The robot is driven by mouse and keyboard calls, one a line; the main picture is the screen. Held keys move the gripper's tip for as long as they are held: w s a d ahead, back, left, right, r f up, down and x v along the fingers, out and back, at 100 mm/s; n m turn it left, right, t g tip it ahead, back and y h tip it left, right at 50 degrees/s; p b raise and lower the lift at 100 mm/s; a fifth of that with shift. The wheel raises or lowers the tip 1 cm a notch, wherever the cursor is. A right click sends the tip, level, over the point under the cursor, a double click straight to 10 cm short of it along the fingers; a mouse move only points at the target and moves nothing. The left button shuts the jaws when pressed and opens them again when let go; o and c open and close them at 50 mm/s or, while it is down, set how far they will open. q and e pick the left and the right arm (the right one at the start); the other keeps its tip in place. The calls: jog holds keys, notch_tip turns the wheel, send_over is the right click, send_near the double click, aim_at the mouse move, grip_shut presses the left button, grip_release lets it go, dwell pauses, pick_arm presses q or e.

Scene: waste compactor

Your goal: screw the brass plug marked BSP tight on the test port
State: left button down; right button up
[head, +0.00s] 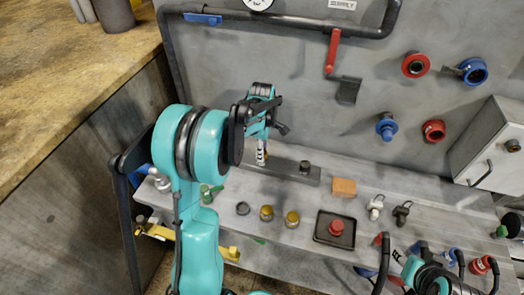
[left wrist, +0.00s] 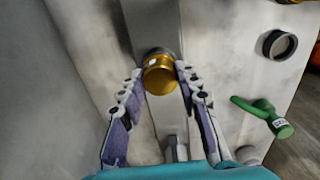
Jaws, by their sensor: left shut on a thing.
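In the left wrist view a brass plug (left wrist: 160,76) sits between the fingertips of my left gripper (left wrist: 158,78), which is shut on it. A small white mark shows on the plug; I cannot read it. The plug is up against a dark round fitting (left wrist: 158,51) on a grey bar; I cannot tell how far it is threaded on. In the head view my left gripper (head: 262,150) points down at the left part of the grey bar (head: 285,170) and hides the plug. My right arm shows only in part at the lower right, its fingers unclear.
Two other brass plugs (head: 266,212) and a dark ring (head: 243,208) stand on the shelf in front. An orange block (head: 343,187) and a black tray (head: 320,238) with a red piece lie to the right. A green-handled valve (left wrist: 265,115) is at the right of the wrist view.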

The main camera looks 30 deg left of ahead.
pick_arm(q)
jog(key=shift+m, duration=0.3)
jog(key=m, duration=0.5)
jog(key=c, duration=1)
grip_release()
jog(key=shift+c, duration=0.5)
